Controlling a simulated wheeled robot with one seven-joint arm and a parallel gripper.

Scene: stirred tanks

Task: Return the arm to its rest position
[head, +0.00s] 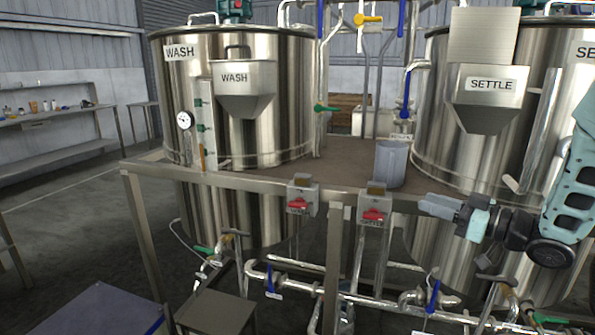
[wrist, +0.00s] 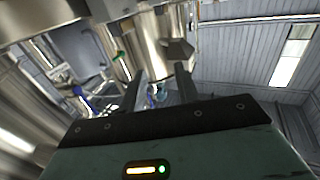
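I see nothing held. My teal arm comes in from the right edge of the head view, bent at a dark joint.
Pipes and valves run below.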

